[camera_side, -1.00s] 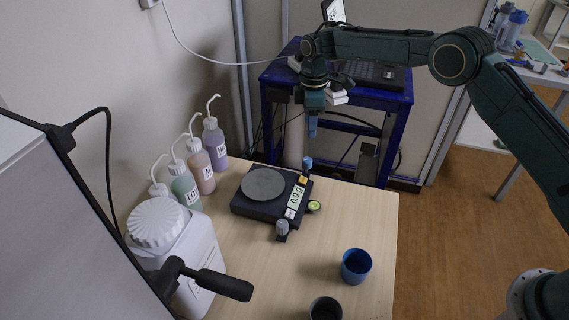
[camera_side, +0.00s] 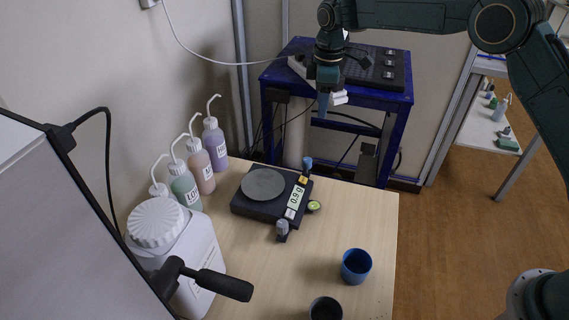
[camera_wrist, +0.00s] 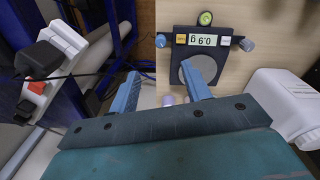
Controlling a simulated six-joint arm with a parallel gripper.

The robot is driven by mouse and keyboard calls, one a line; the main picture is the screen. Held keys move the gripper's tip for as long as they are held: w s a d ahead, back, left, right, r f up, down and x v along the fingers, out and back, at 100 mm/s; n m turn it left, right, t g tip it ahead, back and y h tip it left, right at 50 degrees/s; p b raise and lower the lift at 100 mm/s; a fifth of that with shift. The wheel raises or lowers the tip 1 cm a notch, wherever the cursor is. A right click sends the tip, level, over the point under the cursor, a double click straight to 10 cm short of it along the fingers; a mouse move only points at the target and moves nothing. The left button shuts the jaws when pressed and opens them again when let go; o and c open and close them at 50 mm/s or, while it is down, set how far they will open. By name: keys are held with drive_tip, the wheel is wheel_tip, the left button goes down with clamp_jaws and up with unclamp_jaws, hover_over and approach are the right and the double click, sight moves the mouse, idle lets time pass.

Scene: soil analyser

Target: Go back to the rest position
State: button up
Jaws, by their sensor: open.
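My gripper (camera_side: 323,104) hangs in the air in the side view, above and behind the far edge of the wooden table (camera_side: 340,215), in front of the blue stand. It points downward. In the wrist view my gripper (camera_wrist: 161,88) shows two blue fingers spread apart with nothing between them. The black scale (camera_side: 258,207) with its round grey plate (camera_side: 263,185) stands on the table, below and to the left of the gripper in the side view. The plate is bare, and the scale's display (camera_wrist: 203,40) also shows in the wrist view.
Several wash bottles (camera_side: 185,188) and a white canister (camera_side: 190,250) line the left. A blue cup (camera_side: 356,266) and a dark-filled cup (camera_side: 325,310) stand at the table's front. The blue stand (camera_side: 385,140) rises behind. The table's right middle is clear.

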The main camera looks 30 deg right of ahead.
drive_tip(key=s+d+r+m+t, duration=0.1)
drive_tip(key=s+d+r+m, duration=0.2)
drive_tip(key=s+r, duration=0.6)
drive_tip(key=s+d+r+m+t, duration=0.1)
drive_tip(key=s+d+r+m, duration=0.2)
drive_tip(key=s+r, duration=0.6)
drive_tip(key=s+d+f+m+t, duration=0.1)
drive_tip(key=s+f+m, duration=0.1)
drive_tip(key=s, duration=1)
drive_tip(key=s+d+f+m+t, duration=0.2)
drive_tip(key=s+m, duration=0.1)
drive_tip(key=s, duration=0.9)
drive_tip(key=shift+s+d+f+m, duration=0.25)
drive_tip(key=shift+f+m, duration=0.15)
